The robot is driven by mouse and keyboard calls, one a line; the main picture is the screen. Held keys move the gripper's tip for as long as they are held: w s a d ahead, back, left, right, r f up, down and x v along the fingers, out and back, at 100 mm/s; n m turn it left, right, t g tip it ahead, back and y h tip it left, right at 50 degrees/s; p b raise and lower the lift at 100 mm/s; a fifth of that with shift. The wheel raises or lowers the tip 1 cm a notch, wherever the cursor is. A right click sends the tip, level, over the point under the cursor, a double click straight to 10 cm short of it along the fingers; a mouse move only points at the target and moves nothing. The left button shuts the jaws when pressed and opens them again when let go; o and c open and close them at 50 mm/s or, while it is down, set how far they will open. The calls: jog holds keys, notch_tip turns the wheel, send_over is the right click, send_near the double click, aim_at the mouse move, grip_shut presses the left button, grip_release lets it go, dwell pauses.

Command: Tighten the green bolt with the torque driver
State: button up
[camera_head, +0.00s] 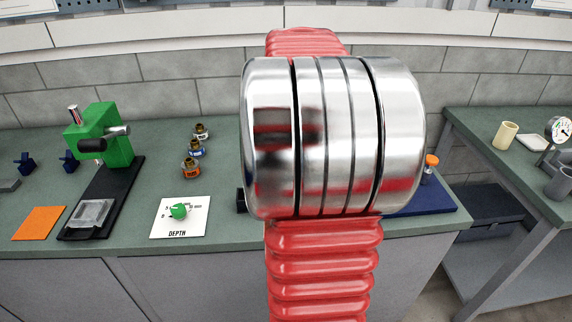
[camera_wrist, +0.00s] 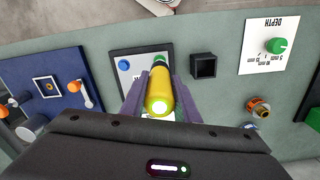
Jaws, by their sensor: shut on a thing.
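In the wrist view, my gripper (camera_wrist: 158,84) is shut on the yellow torque driver (camera_wrist: 159,98), which sits between its two purple fingers. The driver points away from the camera, and its near end is bright white. A small plate (camera_wrist: 126,82) with a dark edge lies beyond the fingers. A blue bolt (camera_wrist: 124,65) shows on its left and a green bolt (camera_wrist: 158,60) shows near the driver's far end, partly covered. I cannot tell whether the driver touches the green bolt. In the head view, my arm hides the gripper, driver and plate.
A dark square holder (camera_wrist: 204,66) stands right of the plate. A white DEPTH card (camera_head: 168,226) with a green knob lies left of my arm. A blue board (camera_wrist: 45,80) with an orange-tipped lever is at the left. A green press (camera_head: 112,146) and several brass fittings stand on the bench.

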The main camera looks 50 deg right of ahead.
jog(key=shift+r, duration=1.3)
